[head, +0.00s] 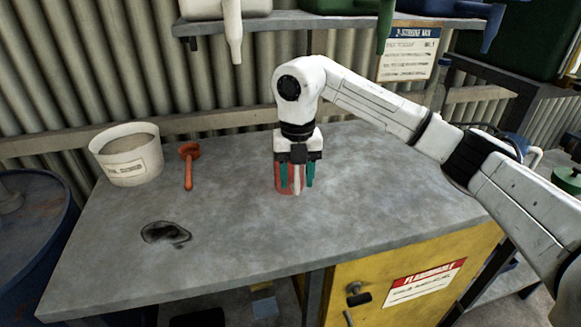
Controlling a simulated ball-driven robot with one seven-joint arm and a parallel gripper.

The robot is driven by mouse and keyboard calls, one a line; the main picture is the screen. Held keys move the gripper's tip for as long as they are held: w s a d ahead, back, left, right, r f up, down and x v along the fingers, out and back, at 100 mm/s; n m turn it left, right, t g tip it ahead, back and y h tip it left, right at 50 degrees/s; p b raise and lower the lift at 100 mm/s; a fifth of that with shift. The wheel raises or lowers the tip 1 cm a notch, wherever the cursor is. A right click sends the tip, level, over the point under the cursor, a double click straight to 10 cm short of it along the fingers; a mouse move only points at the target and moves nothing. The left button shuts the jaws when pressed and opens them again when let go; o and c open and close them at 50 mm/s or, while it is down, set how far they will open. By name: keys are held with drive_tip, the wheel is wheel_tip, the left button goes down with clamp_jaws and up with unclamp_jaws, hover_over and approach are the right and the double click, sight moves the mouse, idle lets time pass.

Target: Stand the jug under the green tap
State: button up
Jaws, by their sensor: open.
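A small red vessel with a pale upright strip on its front, which looks like the jug (284,188), stands on the grey workbench (330,225). My gripper (297,178) points straight down over it. Its teal fingers are open, one to each side of the jug; whether they touch it I cannot tell. The gripper hides the jug's top. The green tap (385,27) hangs from the green container (340,6) on the shelf, up and to the right of the jug. A white tap (233,30) and a blue tap (491,28) hang on either side.
The shelf (290,21) overhangs the back. The bench under the green tap is partly covered by my arm. A yellow cabinet (400,280) is below.

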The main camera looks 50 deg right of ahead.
drive_tip(key=shift+f, duration=0.1)
clamp_jaws()
idle(0.4)
